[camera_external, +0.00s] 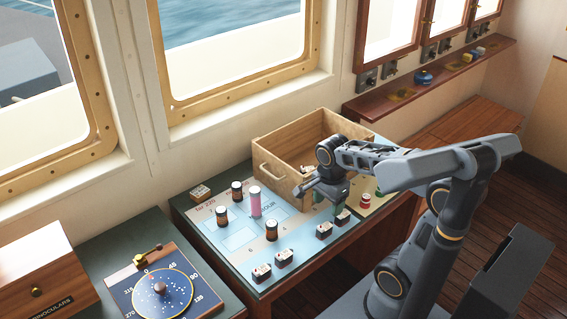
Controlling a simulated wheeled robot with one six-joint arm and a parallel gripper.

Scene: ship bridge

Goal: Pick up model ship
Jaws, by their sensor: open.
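My gripper (320,197) hangs over the right part of the chart table (181,208), just in front of the open wooden crate (273,183). It is open, with no object clearly between its fingers. Several small dark blocks with pale tops stand along the front edge of the chart, among them one at the near left (262,273) and one below my gripper (324,230). I cannot tell at this size which piece is the model ship. A small green piece (339,210) shows just under the gripper, partly hidden by it. Something small and unclear lies inside the crate.
Dark cylinders (222,216) and a pink cylinder (255,201) stand on the chart. A red piece (365,201) is right of my gripper. A compass board (160,287) and binoculars box (37,276) are at left. A wall shelf (437,80) holds small items.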

